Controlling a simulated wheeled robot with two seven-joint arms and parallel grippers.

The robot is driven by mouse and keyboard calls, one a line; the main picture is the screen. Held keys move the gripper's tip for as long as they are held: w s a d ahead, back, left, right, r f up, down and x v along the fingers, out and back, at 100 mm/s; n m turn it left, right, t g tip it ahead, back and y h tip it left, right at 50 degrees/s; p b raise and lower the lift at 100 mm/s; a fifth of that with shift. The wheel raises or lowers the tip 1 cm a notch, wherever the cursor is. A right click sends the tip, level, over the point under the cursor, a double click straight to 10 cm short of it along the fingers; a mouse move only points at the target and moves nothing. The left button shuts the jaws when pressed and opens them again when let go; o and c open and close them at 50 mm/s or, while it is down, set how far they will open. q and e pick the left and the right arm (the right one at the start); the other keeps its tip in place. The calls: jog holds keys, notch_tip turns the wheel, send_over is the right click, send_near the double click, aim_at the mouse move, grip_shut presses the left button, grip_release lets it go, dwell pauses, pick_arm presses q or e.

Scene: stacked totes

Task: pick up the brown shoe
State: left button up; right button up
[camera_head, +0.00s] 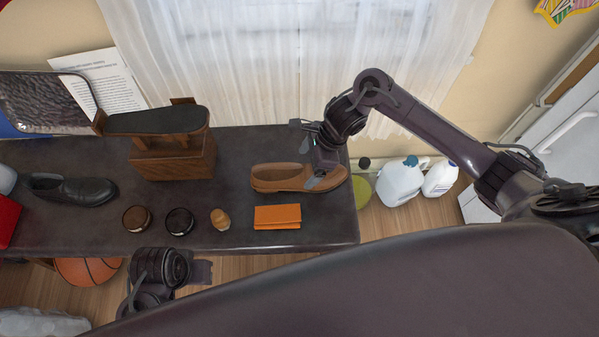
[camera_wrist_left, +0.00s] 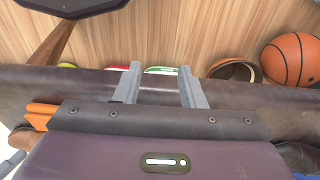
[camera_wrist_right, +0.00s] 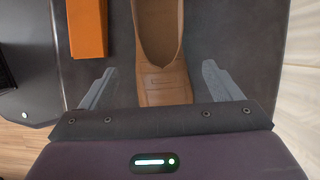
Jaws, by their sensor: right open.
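The brown shoe (camera_head: 283,177) lies on the dark table toward its right end, with its toe to the right. My right gripper (camera_head: 318,172) is over the toe end of the shoe. In the right wrist view the shoe (camera_wrist_right: 163,62) lies between the two spread fingers of the right gripper (camera_wrist_right: 160,88), with a gap on each side. My left gripper (camera_head: 200,272) is low in front of the table's near edge. In the left wrist view the left gripper's fingers (camera_wrist_left: 160,85) are apart with nothing held between them.
An orange cloth-like block (camera_head: 277,217) lies in front of the shoe, with a small brown bottle (camera_head: 220,219) and two round tins to its left. A black shoe (camera_head: 70,190) and a wooden shoe stand (camera_head: 172,160) are farther left. Jugs (camera_head: 400,182) stand on the floor right of the table.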

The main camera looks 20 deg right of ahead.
aim_at(305, 169)
jog(key=x, duration=0.4)
jog(key=shift+f, duration=0.25)
pick_arm(q)
jog(key=shift+d+r, duration=0.1)
jog(key=shift+r, duration=0.4)
pick_arm(e)
jog(key=shift+c, duration=0.4)
jog(key=c, duration=1.2)
jog(key=shift+o, duration=0.2)
jog(key=shift+r, duration=0.1)
